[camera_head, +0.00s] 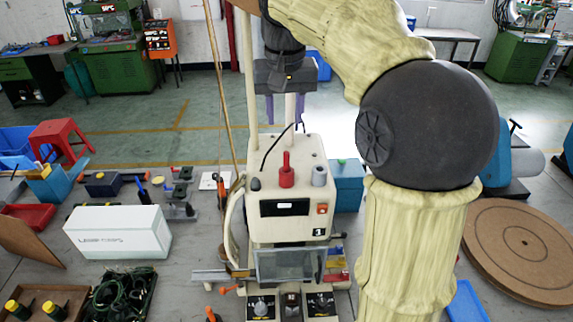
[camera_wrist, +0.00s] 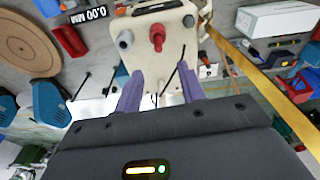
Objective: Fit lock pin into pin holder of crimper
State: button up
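I cannot tell for sure which is the lock pin or the pin holder. The wrist view shows the red piece (camera_wrist: 157,38) and grey cylinder (camera_wrist: 125,40) beyond my fingers.
A thin black cable (camera_head: 272,150) rises from the crimper's top near my fingers. A tall wooden pole (camera_head: 222,90) stands left of it. A white box (camera_head: 118,232) and several tools lie on the left; a round brown board (camera_head: 520,250) lies on the right.

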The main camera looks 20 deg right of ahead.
notch_tip(320, 180, up, 5)
send_over(286, 153)
jog(key=s, duration=0.2)
jog(key=shift+w+f+m, duration=0.1)
jog(key=shift+w+m, duration=0.05)
jog(key=shift+m, duration=0.15)
jog(key=shift+w+f, duration=0.1)
jog(key=f, duration=0.4)
jog(key=f+p, duration=0.1)
jog(key=f, duration=0.3)
jog(key=w+f, duration=0.1)
jog(key=f, duration=0.3)
jog(key=shift+d+p, duration=0.1)
jog(key=shift+p, duration=0.2)
jog(key=shift+w+f+p, duration=0.2)
jog(key=shift+f+p, duration=0.4)
jog(key=shift+f, duration=0.7)
jog(key=shift+w+f+p, duration=0.2)
jog(key=shift+f+p, duration=0.4)
jog(key=shift+f, duration=0.7)
